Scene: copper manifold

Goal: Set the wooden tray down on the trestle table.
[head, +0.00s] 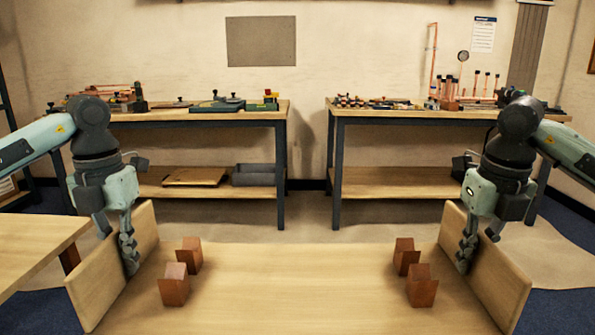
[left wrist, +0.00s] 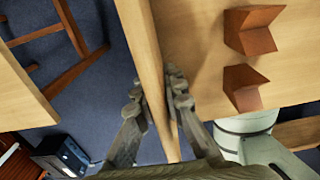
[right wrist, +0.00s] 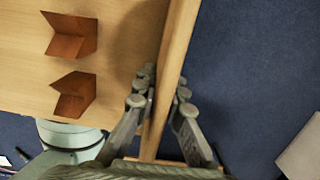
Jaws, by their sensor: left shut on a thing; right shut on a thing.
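The wooden tray (head: 285,290) is in front of me in the head view, roughly level, with a tall end board at each side. Several copper angle pieces stand on it, in a pair near each end. My left gripper (head: 130,262) is shut on the left end board, which lies between its fingers in the left wrist view (left wrist: 158,85). My right gripper (head: 465,258) is shut on the right end board, also between the fingers in the right wrist view (right wrist: 165,95). A wooden table with reddish-brown legs, apparently the trestle table (head: 35,245), is at the left, apart from the tray.
Two workbenches, a left one (head: 200,115) and a right one (head: 440,113), stand against the back wall with fittings and tools on top. Floor shows between them and the tray.

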